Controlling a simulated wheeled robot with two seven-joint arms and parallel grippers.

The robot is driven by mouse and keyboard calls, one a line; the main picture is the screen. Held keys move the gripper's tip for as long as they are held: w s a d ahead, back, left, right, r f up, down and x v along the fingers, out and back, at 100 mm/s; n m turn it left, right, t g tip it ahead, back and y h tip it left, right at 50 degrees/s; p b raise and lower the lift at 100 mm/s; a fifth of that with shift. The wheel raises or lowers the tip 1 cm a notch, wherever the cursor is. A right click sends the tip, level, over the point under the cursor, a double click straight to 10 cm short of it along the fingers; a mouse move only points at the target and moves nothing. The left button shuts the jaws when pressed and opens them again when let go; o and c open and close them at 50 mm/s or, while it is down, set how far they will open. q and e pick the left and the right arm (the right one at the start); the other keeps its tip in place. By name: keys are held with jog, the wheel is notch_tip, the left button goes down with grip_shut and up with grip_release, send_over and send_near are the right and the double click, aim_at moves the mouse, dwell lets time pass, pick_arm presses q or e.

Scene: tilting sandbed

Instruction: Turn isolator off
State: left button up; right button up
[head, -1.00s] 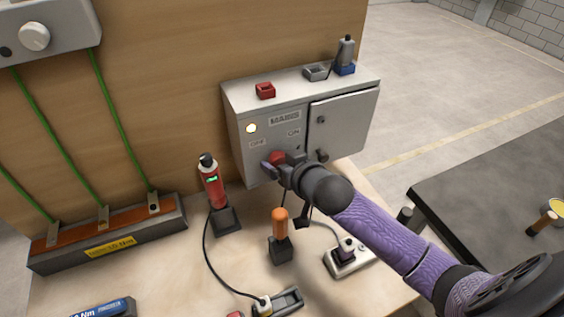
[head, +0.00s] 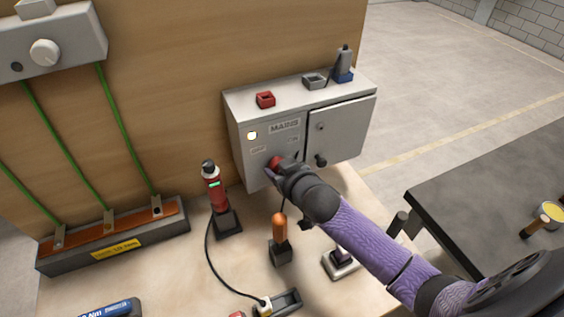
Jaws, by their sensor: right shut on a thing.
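The isolator is a grey box labelled MAINS (head: 300,118) at the back of the bench, with OFF and ON marks on its front. A small white lamp (head: 252,135) glows on its upper left. Its red rotary knob (head: 275,161) sits low on the front, partly hidden by my right gripper. My right gripper (head: 272,172) reaches in from the lower right and is shut on the red knob. The knob's exact angle is hard to tell behind the fingers. My left gripper is not in view.
A red tool (head: 214,190) and an orange-handled tool (head: 279,225) stand in holders in front of the box. A red block (head: 265,99) and a grey holder sit on top. A dark table (head: 480,200) is at right.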

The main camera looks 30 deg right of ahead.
pick_arm(q)
jog(key=shift+b, duration=0.3)
pick_arm(e)
jog(key=n+h, duration=0.2)
jog(key=n, duration=0.1)
jog(key=n+h, duration=0.3)
jog(key=n, duration=0.1)
jog(key=shift+a+f+t, duration=0.1)
jog(key=shift+a+t, duration=0.1)
jog(key=shift+t, duration=0.2)
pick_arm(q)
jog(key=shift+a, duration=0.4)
pick_arm(e)
jog(key=o, duration=1.3)
jog(key=shift+c, duration=0.2)
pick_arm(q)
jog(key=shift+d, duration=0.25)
